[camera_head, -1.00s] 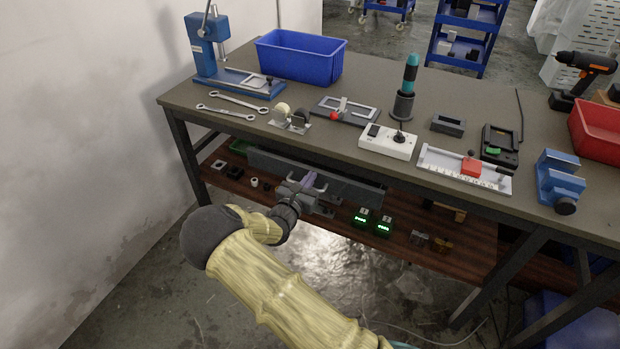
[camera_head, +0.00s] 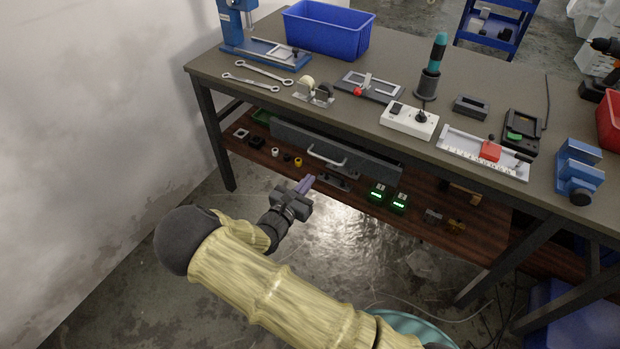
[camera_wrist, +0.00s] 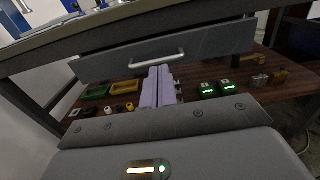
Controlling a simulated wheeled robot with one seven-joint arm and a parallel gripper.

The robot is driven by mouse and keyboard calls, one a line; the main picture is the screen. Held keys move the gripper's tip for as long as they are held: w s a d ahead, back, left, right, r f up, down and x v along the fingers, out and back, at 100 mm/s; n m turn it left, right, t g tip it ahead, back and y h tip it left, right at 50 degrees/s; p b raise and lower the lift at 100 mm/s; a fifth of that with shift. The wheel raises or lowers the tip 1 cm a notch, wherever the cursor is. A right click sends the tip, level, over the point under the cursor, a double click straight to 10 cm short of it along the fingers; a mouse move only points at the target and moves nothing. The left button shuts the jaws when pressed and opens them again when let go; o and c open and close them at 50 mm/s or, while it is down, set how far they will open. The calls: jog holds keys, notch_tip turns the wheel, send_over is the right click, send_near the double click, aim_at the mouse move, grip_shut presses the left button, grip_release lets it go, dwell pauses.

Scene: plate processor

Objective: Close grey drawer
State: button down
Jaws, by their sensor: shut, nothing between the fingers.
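The grey drawer (camera_head: 365,163) hangs under the workbench top, above the brown lower shelf. Its front carries a pale bar handle (camera_head: 326,158). The drawer front also shows in the wrist view (camera_wrist: 215,42), with the handle (camera_wrist: 158,59) near the middle. My gripper (camera_head: 306,184) is in front of and below the drawer, apart from the handle. In the wrist view its purple fingers (camera_wrist: 159,88) are together with nothing between them, pointing toward the drawer just under the handle. Whether the drawer sits flush with the bench cannot be told.
The lower shelf (camera_head: 420,222) carries several small parts and two green-lit boxes (camera_head: 387,198). A bench leg (camera_head: 216,138) stands at left.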

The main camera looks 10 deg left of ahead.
jog(key=shift+d, duration=0.1)
jog(key=s+d+r+m+g+h, duration=0.1)
jog(key=s+d+m+g, duration=0.3)
jog(key=d+m+g, duration=0.4)
jog(key=s+d+r+m+g+h, duration=0.2)
jog(key=s+d+m+g, duration=0.3)
jog(key=d, duration=0.6)
jog(key=s+d+r+m+y, duration=0.3)
jog(key=s+r+m+y, duration=0.7)
jog(key=m, duration=0.8)
jog(key=shift+s+r+g+y, duration=0.3)
jog(key=shift+s+r+g, duration=0.05)
jog(key=shift+s+g, duration=0.1)
jog(key=shift+d, duration=0.2)
